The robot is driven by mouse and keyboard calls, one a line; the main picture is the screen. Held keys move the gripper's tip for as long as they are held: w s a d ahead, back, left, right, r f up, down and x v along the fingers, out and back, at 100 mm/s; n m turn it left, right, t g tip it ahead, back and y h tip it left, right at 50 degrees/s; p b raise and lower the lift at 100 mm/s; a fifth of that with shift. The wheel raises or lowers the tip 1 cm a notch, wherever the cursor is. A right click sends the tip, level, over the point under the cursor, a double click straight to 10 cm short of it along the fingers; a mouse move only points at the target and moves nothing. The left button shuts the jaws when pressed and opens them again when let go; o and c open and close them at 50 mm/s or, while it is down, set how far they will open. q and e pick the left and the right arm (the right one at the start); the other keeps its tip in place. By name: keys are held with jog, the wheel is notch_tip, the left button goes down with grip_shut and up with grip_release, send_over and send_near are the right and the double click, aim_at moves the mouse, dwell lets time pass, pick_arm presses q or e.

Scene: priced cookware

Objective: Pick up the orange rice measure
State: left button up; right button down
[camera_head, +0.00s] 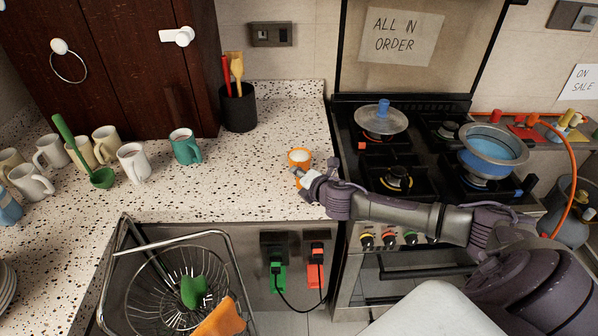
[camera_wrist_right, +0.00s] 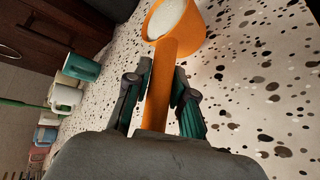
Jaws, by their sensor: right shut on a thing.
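The orange rice measure (camera_head: 299,156) is a small cup with a handle and white contents, at the right part of the speckled counter near the stove. In the right wrist view its cup (camera_wrist_right: 172,20) is at the top and its handle (camera_wrist_right: 158,85) runs down between my fingers. My right gripper (camera_head: 307,178) is shut on the handle. The fingers (camera_wrist_right: 160,88) also show in the right wrist view, one on each side of the handle. I cannot tell whether the cup touches the counter. My left gripper does not show.
Several mugs (camera_head: 133,163), a teal mug (camera_head: 185,147) and a green ladle (camera_head: 102,178) stand left on the counter (camera_head: 235,190). A black utensil holder (camera_head: 238,108) is behind. The stove (camera_head: 350,150) with a glass lid (camera_head: 380,119) and a blue pot (camera_head: 492,148) is right. A wire basket (camera_head: 180,290) is below.

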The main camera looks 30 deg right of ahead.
aim_at(302, 161)
jog(key=r, duration=0.2)
jog(key=d+r, duration=0.1)
jog(key=r, duration=0.1)
jog(key=shift+w+r+b, duration=0.15)
jog(key=shift+r+b, duration=0.1)
jog(key=shift+b, duration=0.05)
jog(key=w+d+r, duration=0.1)
jog(key=d+r, duration=0.5)
jog(key=d, duration=0.4)
jog(key=shift+d+r+b, duration=0.25)
jog(key=shift+d+b, duration=0.05)
jog(key=shift+b, duration=0.05)
jog(key=shift+w, duration=0.1)
